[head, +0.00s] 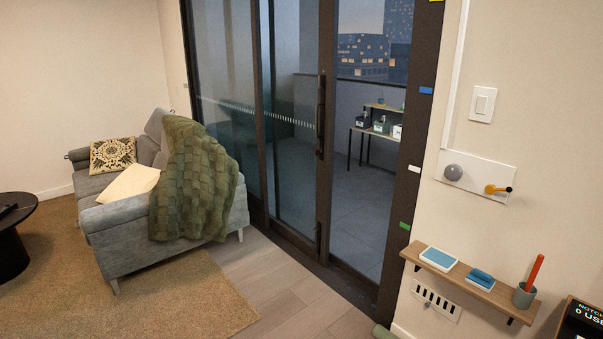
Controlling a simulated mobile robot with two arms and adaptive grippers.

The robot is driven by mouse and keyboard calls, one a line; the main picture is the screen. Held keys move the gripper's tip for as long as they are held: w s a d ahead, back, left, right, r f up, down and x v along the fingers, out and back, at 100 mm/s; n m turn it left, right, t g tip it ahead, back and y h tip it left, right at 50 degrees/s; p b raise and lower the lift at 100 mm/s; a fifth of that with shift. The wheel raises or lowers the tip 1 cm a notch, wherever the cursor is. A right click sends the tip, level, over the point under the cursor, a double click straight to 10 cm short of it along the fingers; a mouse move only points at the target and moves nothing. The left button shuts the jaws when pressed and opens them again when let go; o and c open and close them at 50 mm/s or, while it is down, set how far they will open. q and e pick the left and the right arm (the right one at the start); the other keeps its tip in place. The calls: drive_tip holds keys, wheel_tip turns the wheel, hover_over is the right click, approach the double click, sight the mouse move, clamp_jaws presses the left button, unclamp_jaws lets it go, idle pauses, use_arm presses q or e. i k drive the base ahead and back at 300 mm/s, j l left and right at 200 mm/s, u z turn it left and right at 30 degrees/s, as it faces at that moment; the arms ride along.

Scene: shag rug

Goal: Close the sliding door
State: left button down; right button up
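The sliding door (292,140) is a tall glass panel in a dark frame, with a dotted white strip across the glass. Its dark vertical handle (320,116) is on the panel's right edge. Between that edge and the dark jamb (412,150) on the right is a wide gap, so the door appears partly open. Through the gap a balcony floor (365,215) shows clearly. Neither of my grippers is in view.
A grey sofa (115,225) with a green knitted throw (190,185) stands left of the door. A wooden wall shelf (470,284) sticks out right of the jamb. Bare wood floor (290,285) lies before the door.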

sight(325, 111)
drive_tip(key=i+j+u, duration=0.15)
drive_tip(key=i+u, duration=0.2)
drive_tip(key=i, duration=0.35)
drive_tip(key=i+u, duration=0.35)
drive_tip(key=i, duration=0.3)
drive_tip(key=i+j+z, duration=0.1)
drive_tip(key=i+z, duration=0.3)
drive_tip(key=i+j+z, duration=0.2)
drive_tip(key=i+z, duration=0.15)
drive_tip(key=i+j+z, duration=0.6)
drive_tip(key=z, duration=0.2)
drive_tip(key=j, duration=0.1)
